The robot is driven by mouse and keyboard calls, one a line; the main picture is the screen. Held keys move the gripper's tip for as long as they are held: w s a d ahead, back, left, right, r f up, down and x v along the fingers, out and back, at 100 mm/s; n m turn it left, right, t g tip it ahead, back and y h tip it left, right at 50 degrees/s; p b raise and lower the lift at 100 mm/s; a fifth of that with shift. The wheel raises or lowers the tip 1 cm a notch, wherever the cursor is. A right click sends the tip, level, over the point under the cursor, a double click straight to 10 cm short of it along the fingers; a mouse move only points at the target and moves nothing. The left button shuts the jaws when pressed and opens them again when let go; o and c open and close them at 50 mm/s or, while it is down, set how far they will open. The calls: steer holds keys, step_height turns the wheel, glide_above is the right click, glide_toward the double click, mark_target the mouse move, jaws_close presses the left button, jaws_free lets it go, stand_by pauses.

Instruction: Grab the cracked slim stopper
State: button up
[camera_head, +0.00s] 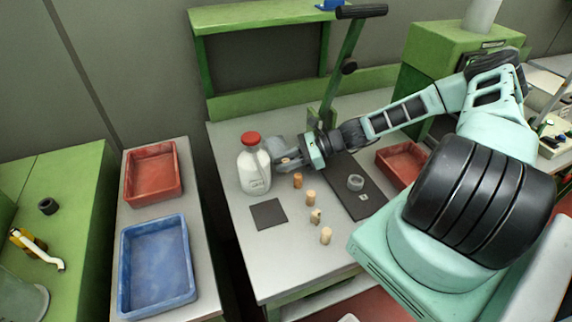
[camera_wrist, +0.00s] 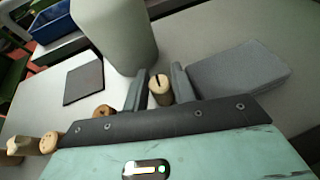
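A slim cork stopper with a dark crack across its top (camera_wrist: 160,86) stands between the two fingers of my gripper (camera_wrist: 160,80) in the wrist view. The fingers are apart, one on each side, with what looks like a narrow gap to the cork. In the head view my gripper (camera_head: 284,153) is low over the table beside the milk jug, and this cork (camera_head: 286,161) shows partly between its fingers. Other corks stand in a row toward the front: a darker one (camera_head: 298,181), a pale one (camera_head: 311,197), an irregular one (camera_head: 316,216) and another pale one (camera_head: 326,236).
A milk jug with a red cap (camera_head: 254,168) stands close left of my gripper. A dark square mat (camera_head: 268,214) lies in front of it. A red tray (camera_head: 400,160) is further right.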

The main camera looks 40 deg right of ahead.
jaws_close()
steer(key=shift+r, duration=0.15)
